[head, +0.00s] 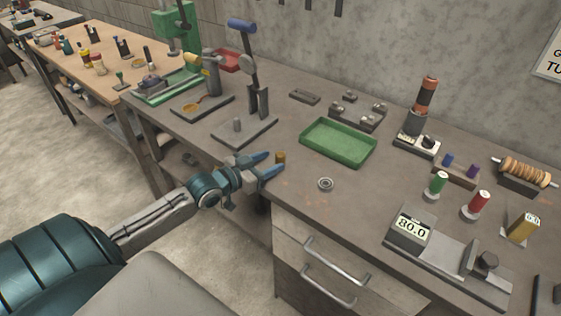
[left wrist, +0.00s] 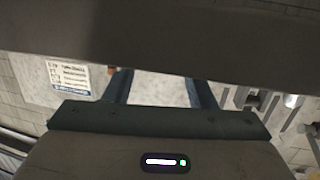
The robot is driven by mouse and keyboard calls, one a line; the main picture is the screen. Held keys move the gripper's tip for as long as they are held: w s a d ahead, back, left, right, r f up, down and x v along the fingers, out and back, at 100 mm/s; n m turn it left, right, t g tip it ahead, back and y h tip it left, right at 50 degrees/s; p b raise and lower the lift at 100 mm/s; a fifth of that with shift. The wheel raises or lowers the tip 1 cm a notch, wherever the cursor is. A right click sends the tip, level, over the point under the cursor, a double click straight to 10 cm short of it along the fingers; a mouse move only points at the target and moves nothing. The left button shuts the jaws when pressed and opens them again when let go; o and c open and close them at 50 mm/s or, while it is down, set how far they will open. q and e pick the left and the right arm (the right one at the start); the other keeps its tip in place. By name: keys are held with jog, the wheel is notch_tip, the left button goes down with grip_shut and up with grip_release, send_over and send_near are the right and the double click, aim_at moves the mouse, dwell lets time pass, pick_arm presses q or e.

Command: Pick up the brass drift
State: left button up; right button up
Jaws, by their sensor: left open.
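The brass drift appears to be the short upright brass cylinder (head: 280,158) near the front edge of the workbench (head: 300,187) in the head view. My left gripper (head: 274,165) comes in from the left, with its two blue fingers spread apart and nothing seen between them. The fingertips are right beside the cylinder, on its near left side; I cannot tell whether they touch it. In the left wrist view the fingers (left wrist: 162,90) stand apart, and I cannot make out the cylinder there. My right gripper is not in view.
A bearing ring (head: 325,184) lies right of the cylinder. A green tray (head: 338,143) is behind it. An arbor press (head: 247,115) stands behind the gripper. Bare bench lies around the ring.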

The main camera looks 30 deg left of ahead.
aim_at(278, 154)
pick_arm(q)
jog(key=shift+w+d+r, duration=0.1)
jog(key=shift+w+r, duration=0.05)
jog(key=shift+w, duration=0.35)
jog(key=shift+r+b+x, duration=0.15)
jog(key=shift+x, duration=0.8)
jog(key=shift+r+b+x, duration=0.15)
jog(key=shift+x, duration=0.85)
